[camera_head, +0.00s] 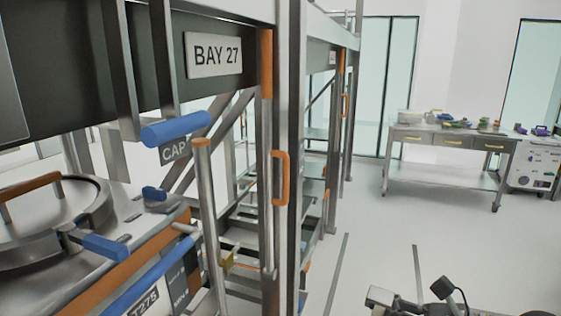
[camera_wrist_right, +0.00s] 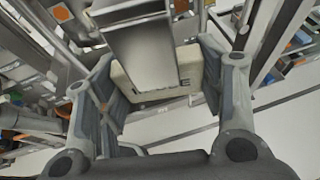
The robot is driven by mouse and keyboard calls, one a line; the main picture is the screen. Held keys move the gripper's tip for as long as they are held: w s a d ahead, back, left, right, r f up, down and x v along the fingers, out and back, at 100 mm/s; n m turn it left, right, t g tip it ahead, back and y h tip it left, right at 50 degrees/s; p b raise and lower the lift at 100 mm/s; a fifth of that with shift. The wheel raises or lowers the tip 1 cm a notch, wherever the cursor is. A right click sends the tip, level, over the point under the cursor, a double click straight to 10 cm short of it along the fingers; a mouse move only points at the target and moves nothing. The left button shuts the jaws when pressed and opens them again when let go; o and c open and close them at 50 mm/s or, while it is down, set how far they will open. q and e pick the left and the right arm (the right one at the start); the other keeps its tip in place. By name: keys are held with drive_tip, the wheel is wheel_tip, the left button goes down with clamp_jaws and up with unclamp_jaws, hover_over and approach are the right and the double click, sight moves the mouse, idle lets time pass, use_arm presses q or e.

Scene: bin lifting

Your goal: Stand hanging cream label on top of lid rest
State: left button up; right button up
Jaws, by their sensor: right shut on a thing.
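In the right wrist view a cream label (camera_wrist_right: 150,93), a small block with dark marks near its right end, lies between the two fingers of my right gripper (camera_wrist_right: 162,85). The gripper is shut on it, a finger at each end. A broad metal bar (camera_wrist_right: 147,50) covers part of the label's upper side in that view. The label and the right gripper are not recognisable in the head view. My left gripper is not in view. I cannot tell which part is the lid rest; a round metal lid (camera_head: 50,225) with an orange handle shows at the far left.
A steel frame with a BAY 27 sign (camera_head: 214,55) and orange-trimmed posts (camera_head: 266,150) fills the left and middle. A blue handle (camera_head: 176,128) juts out above a CAP plate (camera_head: 174,151). A steel table (camera_head: 452,141) stands at the back right. Open floor (camera_head: 370,230) lies between.

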drive_tip(key=s+d+f+m+t, duration=0.1)
drive_tip(key=s+d+f, duration=0.1)
drive_tip(key=f, duration=0.4)
drive_tip(key=shift+s+d+h, duration=0.3)
drive_tip(key=shift+s+d, duration=0.05)
drive_tip(key=shift+s, duration=0.2)
